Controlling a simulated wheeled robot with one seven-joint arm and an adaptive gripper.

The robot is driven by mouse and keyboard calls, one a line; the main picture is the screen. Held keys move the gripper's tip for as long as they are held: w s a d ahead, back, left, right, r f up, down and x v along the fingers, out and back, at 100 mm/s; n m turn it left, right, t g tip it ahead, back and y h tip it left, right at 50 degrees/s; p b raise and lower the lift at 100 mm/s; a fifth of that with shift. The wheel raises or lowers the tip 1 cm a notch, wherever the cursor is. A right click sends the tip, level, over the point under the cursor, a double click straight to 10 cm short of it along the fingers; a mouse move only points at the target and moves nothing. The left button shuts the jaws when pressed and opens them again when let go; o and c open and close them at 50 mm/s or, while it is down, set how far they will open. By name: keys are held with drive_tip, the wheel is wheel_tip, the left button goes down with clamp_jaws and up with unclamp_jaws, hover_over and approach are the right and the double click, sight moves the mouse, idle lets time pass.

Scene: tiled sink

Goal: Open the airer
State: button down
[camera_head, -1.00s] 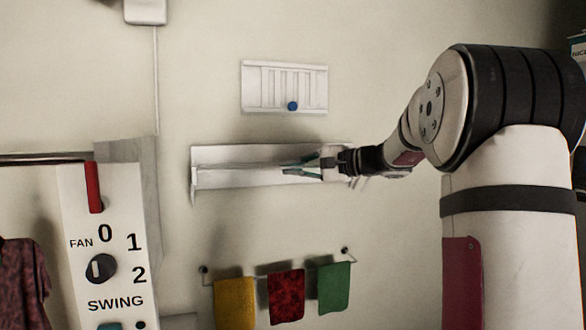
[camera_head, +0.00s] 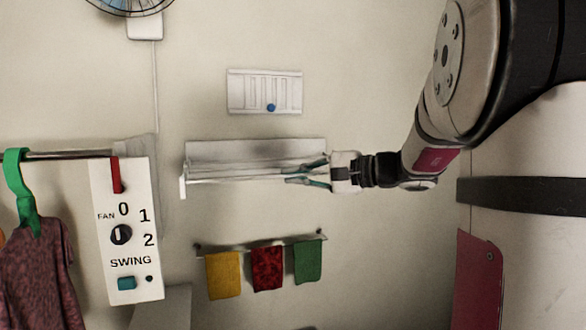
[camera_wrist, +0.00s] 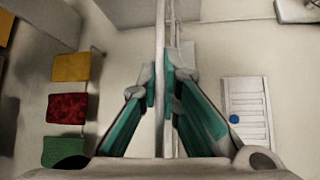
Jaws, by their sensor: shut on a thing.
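The airer (camera_head: 250,152) is a long white unit on the wall, with a back panel and a thin front rail (camera_head: 225,179). The rail sits a little out from and below the panel, with a gap between them. My gripper (camera_head: 312,172) reaches in from the right, its teal fingers around the right part of the rail. In the wrist view, the fingers (camera_wrist: 160,88) are shut on the rail (camera_wrist: 160,30), which runs between them. The exact contact at the fingertips is partly hidden.
A white vent with a blue knob (camera_head: 271,107) is above the airer. Yellow, red and green cloths (camera_head: 267,268) hang on a rod below. At left are a fan control panel (camera_head: 125,230) and a hanging garment (camera_head: 38,265). A fan (camera_head: 130,5) is at the top.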

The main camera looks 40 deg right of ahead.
drive_tip(key=shift+s+a+f, duration=0.1)
drive_tip(key=shift+s+a, duration=0.05)
drive_tip(key=shift+s, duration=0.6)
drive_tip(key=c, duration=1.8)
unclamp_jaws()
drive_tip(key=v, duration=1.2)
